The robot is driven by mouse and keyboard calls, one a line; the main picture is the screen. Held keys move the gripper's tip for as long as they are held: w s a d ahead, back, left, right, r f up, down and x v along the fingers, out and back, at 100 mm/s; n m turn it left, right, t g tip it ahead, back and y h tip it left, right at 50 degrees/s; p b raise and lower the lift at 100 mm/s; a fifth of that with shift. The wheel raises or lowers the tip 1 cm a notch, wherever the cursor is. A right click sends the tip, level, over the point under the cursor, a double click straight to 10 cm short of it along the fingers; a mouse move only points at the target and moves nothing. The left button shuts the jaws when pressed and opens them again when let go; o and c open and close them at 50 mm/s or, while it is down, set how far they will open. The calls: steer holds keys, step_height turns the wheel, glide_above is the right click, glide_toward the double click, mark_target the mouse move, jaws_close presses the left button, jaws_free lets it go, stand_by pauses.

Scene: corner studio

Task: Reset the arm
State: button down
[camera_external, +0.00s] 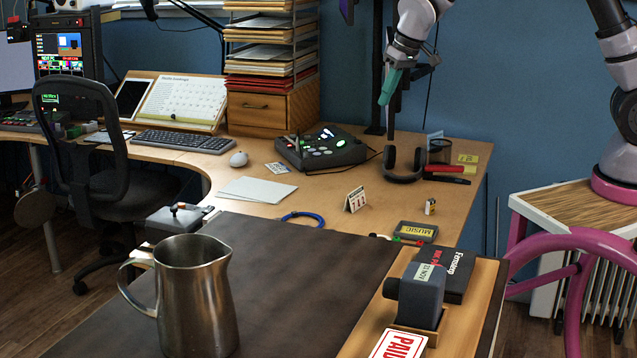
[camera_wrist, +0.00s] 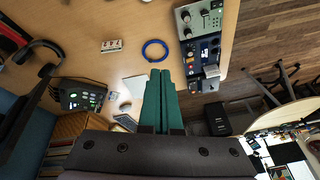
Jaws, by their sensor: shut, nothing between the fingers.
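My gripper (camera_external: 389,88) has green fingers and hangs from my arm at the upper right of the external view, above the back part of the wooden desk. Its fingers point down and nothing is held. In the wrist view my gripper (camera_wrist: 160,75) shows its green fingers side by side and shut, with no object between them. The desk surface lies well below the fingertips and they touch nothing.
Below are black headphones (camera_external: 403,165), a control box (camera_external: 322,149), a small calendar (camera_external: 355,199) and a blue cable ring (camera_external: 303,219). A drawer unit with stacked trays (camera_external: 272,103) stands left. A metal pitcher (camera_external: 196,296) stands in front. Air around my gripper looks clear.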

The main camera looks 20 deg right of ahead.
steer(key=s+d+r+m+t, duration=0.1)
steer(key=s+d+r+m, duration=0.1)
steer(key=d+r, duration=0.75)
steer(key=s+d+r+m+t, duration=0.1)
steer(key=s+d+r+m, duration=0.35)
steer(key=d, duration=0.85)
steer(key=s+d+r+m+t, duration=0.2)
steer(key=s+d+r, duration=0.2)
steer(key=s+d, duration=0.9)
steer(key=shift+d+r+h, duration=0.15)
steer(key=shift+d+h, duration=0.1)
steer(key=shift+h, duration=0.15)
